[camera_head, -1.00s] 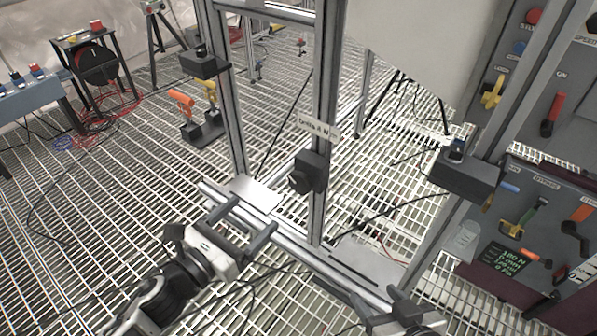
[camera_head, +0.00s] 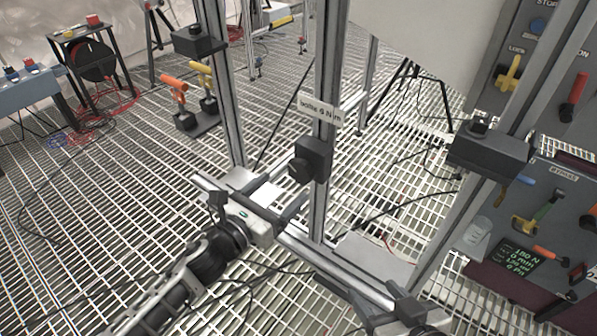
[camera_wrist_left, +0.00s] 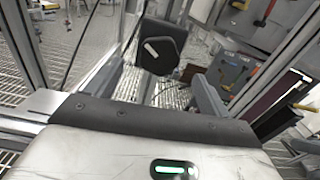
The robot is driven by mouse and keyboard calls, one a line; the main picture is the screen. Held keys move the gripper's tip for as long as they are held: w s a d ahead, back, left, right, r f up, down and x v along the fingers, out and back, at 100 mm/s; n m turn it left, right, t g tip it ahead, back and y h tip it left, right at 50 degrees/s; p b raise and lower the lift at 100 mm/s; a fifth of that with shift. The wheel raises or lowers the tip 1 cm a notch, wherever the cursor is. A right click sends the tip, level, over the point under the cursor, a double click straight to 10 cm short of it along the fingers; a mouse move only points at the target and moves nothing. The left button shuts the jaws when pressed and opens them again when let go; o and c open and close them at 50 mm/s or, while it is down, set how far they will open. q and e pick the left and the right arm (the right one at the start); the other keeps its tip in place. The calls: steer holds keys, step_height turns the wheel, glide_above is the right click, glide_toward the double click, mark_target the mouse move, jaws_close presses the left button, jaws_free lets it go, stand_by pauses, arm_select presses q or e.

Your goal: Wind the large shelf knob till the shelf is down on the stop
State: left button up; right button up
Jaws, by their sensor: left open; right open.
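A large dark knob (camera_head: 300,170) sits on a black block (camera_head: 314,158) clamped to the middle upright post, below a white label. In the left wrist view the dark knob face (camera_wrist_left: 160,47) with a pale mark lies ahead, between my two finger bars. My left gripper (camera_head: 268,198) is open and empty, below and left of the knob, apart from it. My right gripper (camera_head: 368,292) is open, low at the bottom right, away from the knob. I cannot tell which part is the shelf, nor make out the stop.
Other black blocks sit on the left post (camera_head: 200,40) and right post (camera_head: 488,150). A control panel (camera_head: 560,200) with coloured handles stands at right. A stand with orange and yellow handles (camera_head: 197,110) is on the grated floor at left. Cables cross the floor.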

mark_target(298, 173)
arm_select(q)
steer(key=x, duration=0.6)
steer(key=shift+b, duration=0.3)
steer(key=shift+w+d, duration=0.35)
steer(key=shift+w, duration=0.1)
arm_select(e)
steer(key=shift+w+a+f, duration=0.1)
steer(key=shift+w+f, duration=0.1)
steer(key=shift+f, duration=0.65)
arm_select(q)
steer(key=c, duration=1)
arm_select(e)
steer(key=shift+a+r, duration=0.1)
